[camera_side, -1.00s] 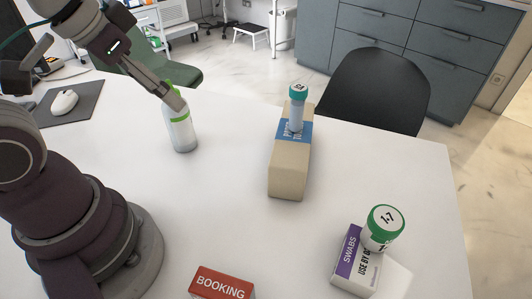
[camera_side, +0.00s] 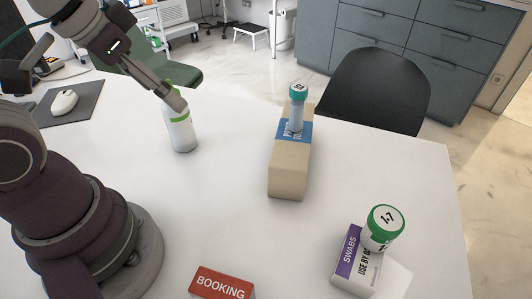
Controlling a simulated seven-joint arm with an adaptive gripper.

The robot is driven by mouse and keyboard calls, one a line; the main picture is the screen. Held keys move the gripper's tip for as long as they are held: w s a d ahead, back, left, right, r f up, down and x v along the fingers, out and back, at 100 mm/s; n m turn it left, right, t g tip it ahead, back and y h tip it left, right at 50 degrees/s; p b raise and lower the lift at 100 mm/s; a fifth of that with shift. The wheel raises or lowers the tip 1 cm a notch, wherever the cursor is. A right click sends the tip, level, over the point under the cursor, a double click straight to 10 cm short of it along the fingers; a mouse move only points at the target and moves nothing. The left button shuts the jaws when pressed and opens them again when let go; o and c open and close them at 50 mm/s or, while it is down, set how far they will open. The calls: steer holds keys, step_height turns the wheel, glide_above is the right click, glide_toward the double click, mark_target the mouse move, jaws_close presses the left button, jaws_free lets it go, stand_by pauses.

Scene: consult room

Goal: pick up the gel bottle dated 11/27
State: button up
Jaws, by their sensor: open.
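A white bottle with a green band and green top (camera_side: 181,133) stands upright on the white table at the left. No date can be read on its visible side, so I cannot tell whether it is the gel bottle dated 11/27. My gripper (camera_side: 176,101) is open at the bottle's top, pointing down and to the right. Its fingers cover part of the green top. I cannot tell whether they touch the bottle.
A tan box (camera_side: 289,172) bears a teal-capped tube (camera_side: 297,108). A swabs box (camera_side: 350,257) with a green-capped container (camera_side: 383,228) and a red booking box (camera_side: 222,284) are at the front. A mouse (camera_side: 64,102) lies at left. The table (camera_side: 235,215) is clear mid-front.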

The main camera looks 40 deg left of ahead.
steer(key=shift+o, duration=0.6)
steer(key=n+g+y, duration=0.2)
steer(key=n+y, duration=0.3)
steer(key=n, duration=0.6)
glide_toward(175, 115)
steer(key=x, duration=0.4)
steer(key=shift+y, duration=0.3)
steer(key=x, duration=0.4)
steer(key=shift+w+f, duration=0.15)
steer(key=shift+f, duration=0.25)
steer(key=x, duration=0.5)
steer(key=shift+w+a+f, duration=0.1)
steer(key=shift+a+f, duration=0.15)
steer(key=shift+f, duration=0.05)
steer(key=c, duration=1.3)
